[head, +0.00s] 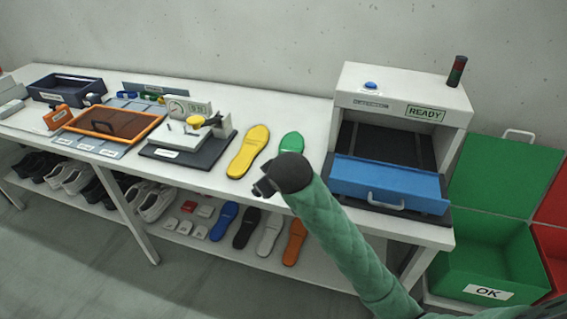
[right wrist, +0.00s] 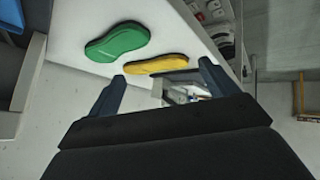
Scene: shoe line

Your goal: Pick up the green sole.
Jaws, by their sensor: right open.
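The green sole (head: 291,143) lies on the white table, to the right of the yellow sole (head: 248,152). In the head view my right arm and gripper (head: 264,187) cover its lower part. In the right wrist view the whole green sole (right wrist: 117,42) shows beyond the left fingertip, with the yellow sole (right wrist: 155,64) beside it. My right gripper (right wrist: 163,72) is open, with nothing between its fingers, apart from both soles. My left gripper is not in view.
A machine with a READY label (head: 425,113) and an open blue drawer (head: 388,184) stands right of the green sole. A dark-based press (head: 185,155) stands at left. More soles, including a blue sole (head: 223,221), lie on the lower shelf. A green OK bin (head: 480,262) stands at right.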

